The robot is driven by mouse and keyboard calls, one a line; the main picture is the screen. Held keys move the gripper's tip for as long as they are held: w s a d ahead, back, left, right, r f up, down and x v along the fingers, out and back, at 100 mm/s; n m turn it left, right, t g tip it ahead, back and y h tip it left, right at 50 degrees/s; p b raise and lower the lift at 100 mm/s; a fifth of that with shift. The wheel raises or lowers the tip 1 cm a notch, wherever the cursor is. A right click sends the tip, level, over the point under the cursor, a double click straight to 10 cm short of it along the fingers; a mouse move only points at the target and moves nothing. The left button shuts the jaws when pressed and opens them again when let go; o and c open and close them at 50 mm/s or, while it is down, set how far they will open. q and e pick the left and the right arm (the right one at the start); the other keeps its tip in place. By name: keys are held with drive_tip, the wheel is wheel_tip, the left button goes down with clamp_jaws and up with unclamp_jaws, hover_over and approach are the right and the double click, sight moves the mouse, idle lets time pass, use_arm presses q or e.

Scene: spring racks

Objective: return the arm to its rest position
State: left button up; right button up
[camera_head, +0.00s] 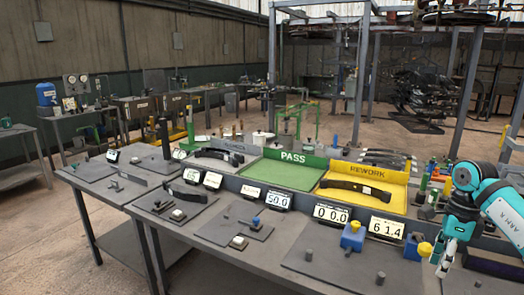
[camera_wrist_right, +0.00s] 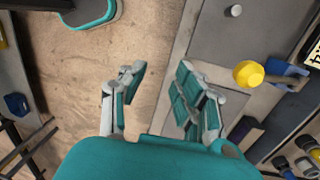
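My right arm (camera_head: 500,205), teal and white, comes in from the right edge in the head view. Its gripper (camera_head: 446,257) hangs fingers down over the right end of the bench, right of a blue block with a yellow knob (camera_head: 416,248). In the right wrist view the two fingers of this gripper (camera_wrist_right: 160,90) stand well apart with nothing between them, over the floor and bench edge. The yellow knob (camera_wrist_right: 249,74) is to the right of the fingers there, apart from them. My left gripper is not in view.
The bench carries digital displays, one reading 61.4 (camera_head: 386,228), and a second blue block (camera_head: 352,236). A dark curved spring (camera_head: 357,190) lies in the yellow REWORK tray (camera_head: 390,203). The green PASS tray (camera_head: 280,175) looks empty. Open floor (camera_wrist_right: 70,80) shows left of the bench in the wrist view.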

drive_tip(key=w+a+f+m+t+y, duration=0.2)
drive_tip(key=w+a+f+m+y, duration=0.3)
drive_tip(key=a+f, duration=0.55)
drive_tip(key=a+f+m+t+y, duration=0.2)
drive_tip(key=a+f+m+y, duration=0.3)
drive_tip(key=a+f, duration=0.5)
wheel_tip(320, 180, down, 10)
drive_tip(key=a+r+m+t, duration=0.1)
drive_tip(key=a+m+t, duration=0.1)
drive_tip(key=m+t, duration=0.65)
drive_tip(key=s+d+f+m+g+h, duration=0.1)
drive_tip(key=s+d+f+m+h, duration=0.25)
drive_tip(key=s+f+m, duration=0.7)
drive_tip(key=s+d+f+m+g+h, duration=0.1)
drive_tip(key=s+d+f+m+h, duration=0.2)
drive_tip(key=s+f+m+h, duration=0.75)
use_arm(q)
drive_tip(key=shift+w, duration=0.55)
use_arm(e)
drive_tip(key=s+f+m+g+y, duration=0.1)
drive_tip(key=s+f, duration=0.4)
drive_tip(key=s, duration=0.5)
drive_tip(key=s+a+f+m+g+y, duration=0.1)
drive_tip(key=s+f+g, duration=0.3)
drive_tip(key=s, duration=0.5)
drive_tip(key=s+f+m+g, duration=0.3)
drive_tip(key=s+f, duration=0.3)
drive_tip(key=s, duration=0.4)
drive_tip(key=shift+s+a+y, duration=0.35)
drive_tip(key=shift+y, duration=0.05)
